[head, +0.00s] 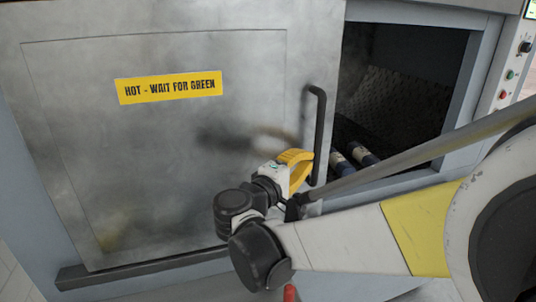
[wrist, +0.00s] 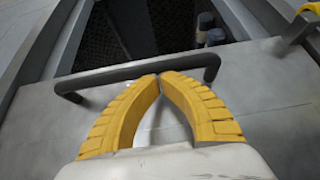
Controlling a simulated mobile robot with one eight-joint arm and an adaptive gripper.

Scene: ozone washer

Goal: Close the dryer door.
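The dryer door (head: 165,150) is a grey metal panel with a yellow "HOT - WAIT FOR GREEN" label (head: 168,87). It stands to the left of the opening (head: 400,85), which is largely uncovered. A black bar handle (head: 319,130) runs upright along the door's right edge; it crosses the wrist view (wrist: 110,77). My gripper (head: 306,158) has yellow fingers and is beside the handle's lower part. In the wrist view my gripper's tips (wrist: 158,77) almost meet, overlapping the handle's line of sight. The handle does not visibly lie between them; contact is unclear.
Two dark bottles with pale bands (head: 352,156) lie inside the chamber near the opening's lower edge. A control panel (head: 512,70) with green and red buttons is at the far right. A dark rail (head: 150,268) runs under the door. My arm crosses the lower right.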

